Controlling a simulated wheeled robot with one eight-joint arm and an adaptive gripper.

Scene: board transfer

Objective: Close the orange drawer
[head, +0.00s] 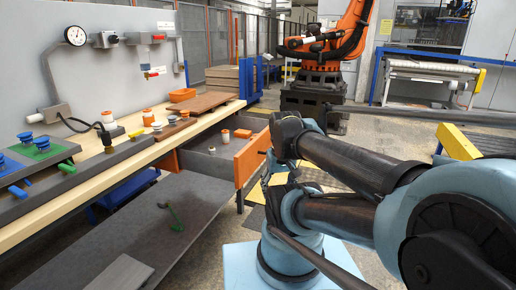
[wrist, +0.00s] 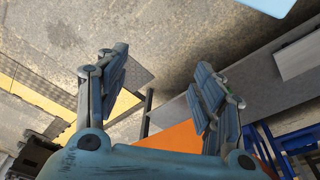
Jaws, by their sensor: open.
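The orange drawer (head: 252,158) stands pulled out from under the workbench, its orange front facing right toward my arm. Its grey inside shows in the head view, with a small orange-and-white item (head: 225,136) in it. My gripper (head: 268,172) is just right of the drawer front and partly hidden by my own arm. In the wrist view my gripper (wrist: 158,80) has its two fingers spread wide with nothing between the tips. The orange drawer front (wrist: 172,138) shows low between the fingers; I cannot tell whether they touch it.
A grey lower shelf (head: 120,235) with a green item (head: 174,216) lies left of my arm. Open floor shows beyond the drawer.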

